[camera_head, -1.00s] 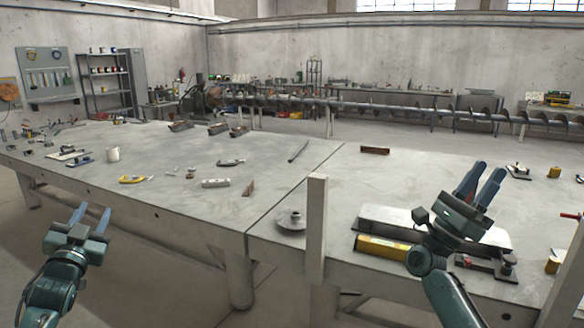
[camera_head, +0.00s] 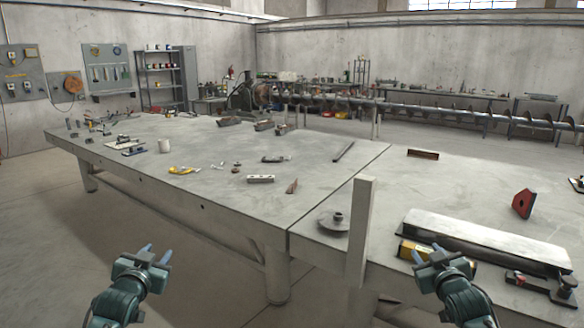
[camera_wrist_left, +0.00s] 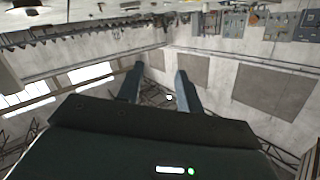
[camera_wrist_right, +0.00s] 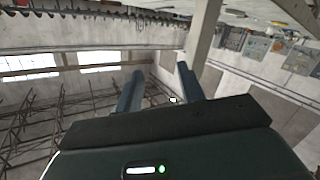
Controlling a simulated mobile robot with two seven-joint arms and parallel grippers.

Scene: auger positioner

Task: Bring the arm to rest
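My left gripper (camera_head: 155,254) is at the lower left of the head view, in front of the long metal table (camera_head: 225,192) and clear of it. Its two blue fingers are apart and nothing is between them, as the left wrist view (camera_wrist_left: 158,88) also shows. My right gripper (camera_head: 427,252) is at the lower right, near the table's front edge and beside a yellow box (camera_head: 413,250). Its fingers are apart and empty in the right wrist view (camera_wrist_right: 160,88). I cannot tell from the head view how far it is from the table.
A pale upright post (camera_head: 361,232) stands at the table's front edge, left of my right gripper. A round flanged disc (camera_head: 334,221), a long metal plate (camera_head: 490,240) and a red block (camera_head: 523,204) are on the table. Open floor (camera_head: 60,240) lies at the left.

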